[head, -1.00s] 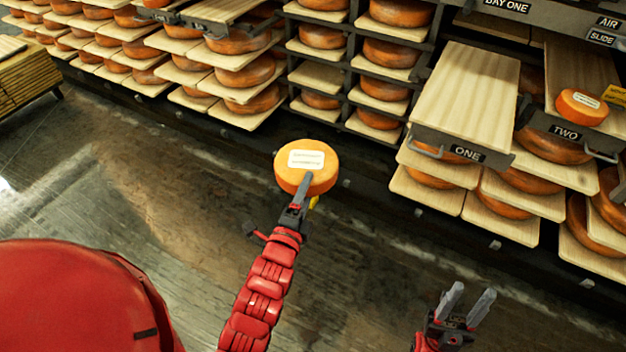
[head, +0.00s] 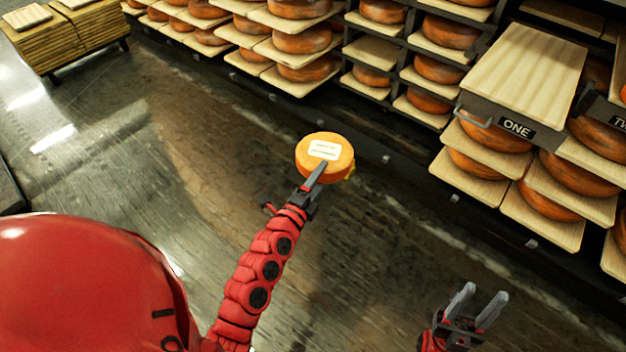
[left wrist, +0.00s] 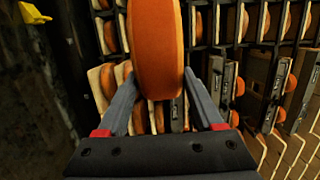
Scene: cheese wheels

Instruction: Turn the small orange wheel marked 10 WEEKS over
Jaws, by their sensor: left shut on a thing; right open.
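A small orange cheese wheel (head: 312,168) with a white label on its upper face is held in the air above the floor, clear of the shelves. The print on the label is too small to read. My left gripper (head: 318,178) is shut on the wheel's near edge, one finger lying over the labelled face. In the left wrist view the orange wheel (left wrist: 156,50) stands edge-on between the two fingers. My right gripper (head: 478,306) is open and empty at the lower right, well away from the wheel.
Racks of large cheese wheels on boards line the back and right. A pale board lies on the drawer marked ONE (head: 518,128). A stack of boards (head: 65,40) stands at the far left. The floor is clear.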

